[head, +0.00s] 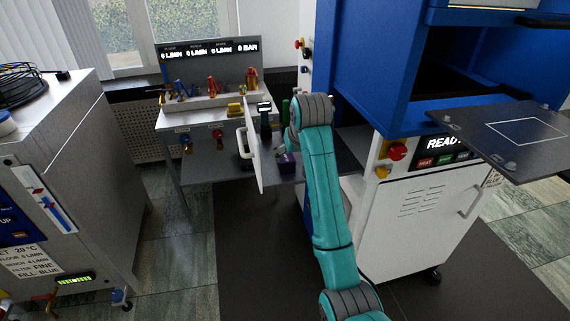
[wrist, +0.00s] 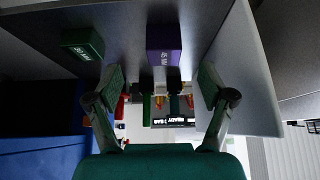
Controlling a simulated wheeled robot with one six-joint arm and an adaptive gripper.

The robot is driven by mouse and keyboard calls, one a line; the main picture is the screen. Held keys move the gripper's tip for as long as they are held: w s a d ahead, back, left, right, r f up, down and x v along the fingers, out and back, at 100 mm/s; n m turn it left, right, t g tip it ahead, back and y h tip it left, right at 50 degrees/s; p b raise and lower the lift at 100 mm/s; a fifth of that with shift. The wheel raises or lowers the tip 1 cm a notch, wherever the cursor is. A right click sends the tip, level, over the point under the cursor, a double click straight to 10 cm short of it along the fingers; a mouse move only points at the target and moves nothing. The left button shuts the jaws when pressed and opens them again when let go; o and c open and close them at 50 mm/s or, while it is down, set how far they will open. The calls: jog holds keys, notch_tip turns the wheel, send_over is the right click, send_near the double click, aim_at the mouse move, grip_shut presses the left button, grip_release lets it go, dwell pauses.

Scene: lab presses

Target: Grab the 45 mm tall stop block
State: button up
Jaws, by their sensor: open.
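A purple block (wrist: 163,38) with a white label lies straight ahead of my gripper in the wrist view, on a grey surface. The label is upside down and too small to read surely; it may be the 45 mm stop block. The purple block also shows in the head view (head: 287,163), just right of a white panel. A dark green block (wrist: 83,43) with a label sits to its left in the wrist view. My gripper (wrist: 161,82) is open and empty, its fingers apart and short of the purple block. In the head view my arm mostly hides the gripper.
The upright white panel (head: 252,145) stands close beside the purple block; in the wrist view it (wrist: 243,75) is near the right finger. A bench with gauges (head: 205,50) stands behind. A blue press (head: 385,65) with a dark plate (head: 515,145) is at right.

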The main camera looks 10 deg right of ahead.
aim_at(286, 158)
jog(key=x, duration=0.3)
jog(key=w+x, duration=0.1)
jog(key=x, duration=0.2)
jog(key=r+x, duration=0.1)
jog(key=x, duration=0.2)
jog(key=shift+w+a, duration=0.25)
jog(key=shift+w, duration=0.15)
jog(key=shift+r, duration=0.1)
jog(key=c, duration=1.5)
jog(key=shift+r, duration=0.1)
